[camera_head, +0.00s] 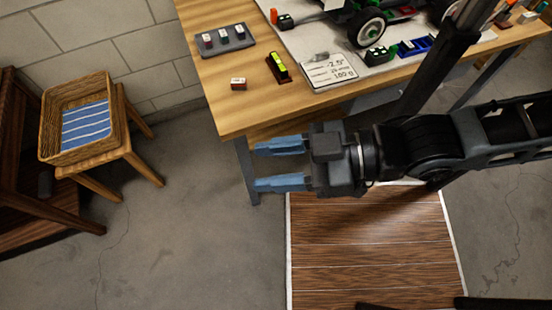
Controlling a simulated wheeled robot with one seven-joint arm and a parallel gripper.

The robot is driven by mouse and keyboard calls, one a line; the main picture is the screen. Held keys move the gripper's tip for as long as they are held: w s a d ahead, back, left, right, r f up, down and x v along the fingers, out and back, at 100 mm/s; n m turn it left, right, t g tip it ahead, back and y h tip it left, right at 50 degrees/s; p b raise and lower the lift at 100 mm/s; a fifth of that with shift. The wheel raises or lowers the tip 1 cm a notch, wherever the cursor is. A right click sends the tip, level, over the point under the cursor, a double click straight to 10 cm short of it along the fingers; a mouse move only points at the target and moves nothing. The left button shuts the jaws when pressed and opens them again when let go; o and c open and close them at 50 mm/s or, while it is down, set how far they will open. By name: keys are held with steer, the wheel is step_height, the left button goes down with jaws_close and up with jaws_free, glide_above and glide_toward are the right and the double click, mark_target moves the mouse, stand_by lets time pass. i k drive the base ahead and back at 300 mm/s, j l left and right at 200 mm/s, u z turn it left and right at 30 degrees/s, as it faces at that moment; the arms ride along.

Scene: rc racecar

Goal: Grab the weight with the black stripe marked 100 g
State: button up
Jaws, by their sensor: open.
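Several small weights with pale tops (222,36) stand in a row on a grey tray (236,46) at the table's back left. Their marks are too small to read, and I cannot tell which has the black stripe marked 100 g. Another small block, reddish with a white top (238,84), sits alone on the wood nearer the front left. My gripper (256,166) is open and empty, its blue fingers pointing left. In the picture it is below the table's front left corner, apart from all the weights.
The wooden table (222,108) also holds a level with a yellow-green vial (279,66), a handwritten card (329,70) and a car with large wheels (367,27). A wicker basket with striped cloth (75,145) stands on a stool (136,163) at left. Grey floor (185,220) is clear between.

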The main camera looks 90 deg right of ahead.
mark_target(406, 45)
steer(key=k+z, duration=0.55)
steer(key=z, duration=0.3)
steer(key=k+l+z, duration=0.25)
steer(key=z, duration=0.15)
